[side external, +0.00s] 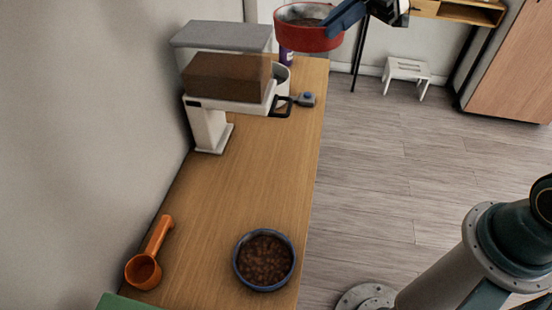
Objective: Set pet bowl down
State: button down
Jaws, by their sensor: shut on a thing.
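A red pet bowl (307,40) is at the top of the side view, above the far end of the wooden counter. Its inside looks grey with some brown contents, too small to tell clearly. My gripper (338,22), dark blue at the fingers, is shut on the bowl's right rim and holds it up. The bowl looks about level. A second pet bowl (239,262), blue and filled with brown kibble, stands on the near part of the counter (235,180), well apart from my gripper.
A food dispenser (222,85) with a brown-filled hopper stands by the wall. A white container (283,78) and a purple object (286,56) are behind it. An orange scoop (146,262) lies at the near left. The counter's middle is clear. A white stool (407,70) stands on the floor.

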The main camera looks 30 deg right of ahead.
jog(key=s+a+n+g, duration=0.3)
jog(key=a+n+g, duration=0.1)
jog(key=a, duration=0.9)
notch_tip(320, 180, down, 18)
jog(key=shift+s, duration=0.15)
jog(key=shift+f, duration=0.2)
notch_tip(320, 180, down, 16)
jog(key=shift+f, duration=1.9)
